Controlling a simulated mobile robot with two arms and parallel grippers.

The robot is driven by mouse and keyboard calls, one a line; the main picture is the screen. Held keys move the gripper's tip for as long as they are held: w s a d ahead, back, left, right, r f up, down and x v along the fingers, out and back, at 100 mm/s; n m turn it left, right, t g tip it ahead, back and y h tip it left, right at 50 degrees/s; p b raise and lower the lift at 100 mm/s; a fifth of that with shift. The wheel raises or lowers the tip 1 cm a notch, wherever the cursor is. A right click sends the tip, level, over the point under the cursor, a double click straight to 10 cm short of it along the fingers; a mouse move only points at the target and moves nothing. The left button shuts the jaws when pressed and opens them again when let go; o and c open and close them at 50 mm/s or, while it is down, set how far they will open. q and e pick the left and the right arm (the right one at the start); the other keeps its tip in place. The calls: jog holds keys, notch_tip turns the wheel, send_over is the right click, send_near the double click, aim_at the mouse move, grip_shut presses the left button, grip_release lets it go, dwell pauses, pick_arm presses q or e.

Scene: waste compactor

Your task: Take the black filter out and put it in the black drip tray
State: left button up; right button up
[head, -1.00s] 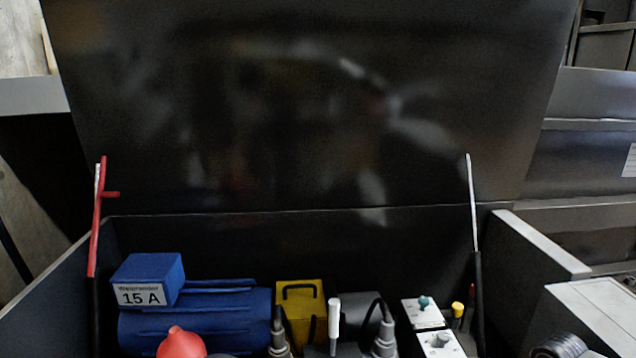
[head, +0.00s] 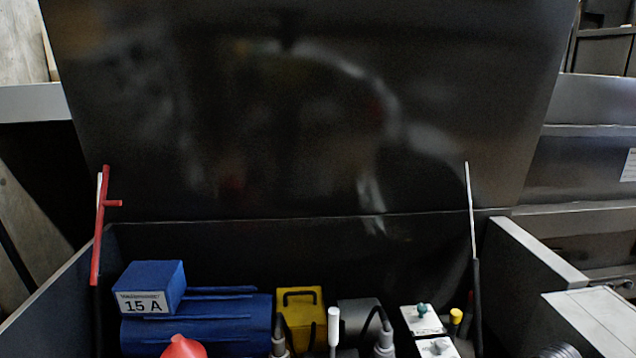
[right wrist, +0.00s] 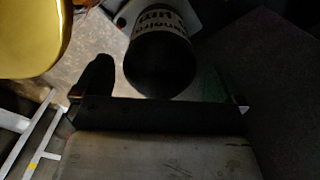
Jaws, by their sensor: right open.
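A black cylinder with a light label band and dark lettering, which looks like the black filter (right wrist: 160,66), shows at the top middle of the right wrist view. My right gripper (right wrist: 168,84) is open and empty, with the cylinder's dark round end in front of and between its fingers. I cannot tell whether they touch. The left finger is a dark shape; the right one is hard to make out in shadow. Neither gripper can be made out in the head view. I cannot make out the black drip tray in either view.
The dark lid (head: 310,110) stands raised behind the open housing. Inside are a blue motor (head: 200,322) with a 15 A box, a yellow block (head: 300,312), a red rounded part (head: 183,347) and white switch boxes (head: 421,320). A yellow part (right wrist: 32,38) is close at the wrist view's upper left.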

jog(key=m, duration=0.3)
jog(key=shift+p, duration=0.4)
pick_arm(q)
jog(key=s+a+f+p, duration=0.1)
jog(key=s+f+p, duration=0.1)
jog(key=s+f, duration=0.5)
jog(key=shift+s+g, duration=0.3)
jog(key=shift+s, duration=0.1)
pick_arm(e)
jog(key=shift+m, duration=2.6)
pick_arm(q)
jog(key=shift+a, duration=0.1)
pick_arm(e)
jog(key=c, duration=0.9)
jog(key=shift+c, duration=0.2)
jog(key=shift+n+b, duration=0.4)
jog(key=shift+n, duration=0.7)
pick_arm(q)
jog(key=w+r+b, duration=0.1)
jog(key=w+r, duration=0.2)
jog(key=w, duration=0.2)
jog(key=shift+d+r, duration=0.35)
jog(key=shift+d, duration=0.05)
pick_arm(e)
jog(key=shift+n, duration=1.5)
pick_arm(q)
jog(key=shift+w, duration=0.1)
pick_arm(e)
jog(key=shift+n, duration=0.3)
